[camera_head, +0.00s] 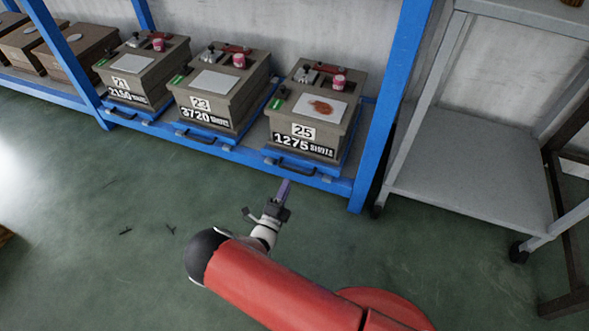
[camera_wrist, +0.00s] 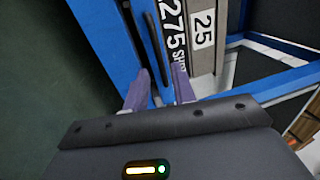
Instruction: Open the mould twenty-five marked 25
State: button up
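Mould twenty-five (camera_head: 292,107) is a grey-brown block with a white "25" label and a "1275 shots" plate. It sits on a blue pull-out tray on the rack's lower shelf, rightmost of the moulds. A dark bar handle (camera_head: 290,167) is on the tray's front. My gripper (camera_head: 284,186) is just in front of and below this handle. In the wrist view my gripper (camera_wrist: 160,88) has its two purple fingers apart, with a gap between them. The handle's dark bar (camera_wrist: 155,45) shows ahead of the gap; I cannot tell whether the fingers touch it.
Mould 23 (camera_head: 195,97) and mould 21 (camera_head: 133,80) stand to the left on similar trays. A blue rack post (camera_head: 392,105) rises right of mould twenty-five. A grey wheeled cart (camera_head: 470,165) stands further right. The green floor (camera_head: 110,215) in front is mostly clear.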

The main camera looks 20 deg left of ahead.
aim_at(293, 170)
jog(key=x, duration=0.7)
jog(key=shift+w+b, duration=0.3)
jog(key=shift+b, duration=0.1)
grip_shut()
